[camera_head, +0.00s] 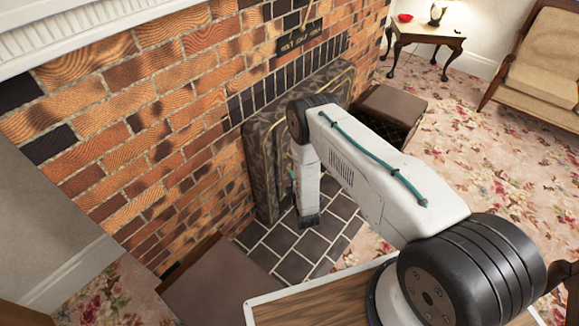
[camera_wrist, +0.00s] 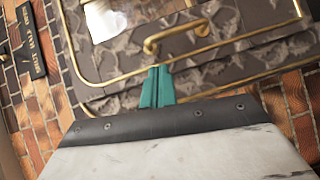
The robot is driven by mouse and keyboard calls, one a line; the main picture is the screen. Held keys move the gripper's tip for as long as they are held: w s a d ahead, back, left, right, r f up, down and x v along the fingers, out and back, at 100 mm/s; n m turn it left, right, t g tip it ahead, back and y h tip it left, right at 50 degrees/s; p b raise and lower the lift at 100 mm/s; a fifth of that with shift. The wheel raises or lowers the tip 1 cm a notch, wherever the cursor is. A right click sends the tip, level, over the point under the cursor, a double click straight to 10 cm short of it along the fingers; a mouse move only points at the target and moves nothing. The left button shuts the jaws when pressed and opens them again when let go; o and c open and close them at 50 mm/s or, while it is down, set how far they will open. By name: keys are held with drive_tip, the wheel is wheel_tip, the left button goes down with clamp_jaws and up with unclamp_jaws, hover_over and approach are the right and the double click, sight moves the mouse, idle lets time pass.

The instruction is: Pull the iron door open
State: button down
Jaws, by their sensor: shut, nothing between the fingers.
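The iron door (camera_head: 263,165) is a dark, patterned panel set in the brick fireplace, with brass trim. In the wrist view, the door (camera_wrist: 240,62) fills the upper part, and its curved brass handle (camera_wrist: 178,35) projects from it. My gripper (camera_wrist: 157,82) has teal fingers, shut together and empty. In that view the fingertips lie just below the handle's curled end, close to it, not around it. Whether they touch it I cannot tell. In the head view, my white arm covers part of the door and the handle.
Dark hearth tiles (camera_head: 290,250) lie in front of the door. A brown box-like block (camera_head: 393,103) stands on the hearth's far side, and another (camera_head: 215,285) on the near side. A side table (camera_head: 425,30) and armchair (camera_head: 540,70) are farther off. Flowered carpet (camera_head: 500,150) is open at the right.

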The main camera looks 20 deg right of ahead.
drive_tip(key=s+f+t, duration=0.1)
drive_tip(key=s, duration=0.1)
drive_tip(key=n, duration=0.1)
approach(287, 158)
drive_tip(key=w, duration=0.5)
drive_tip(key=shift+r, duration=0.1)
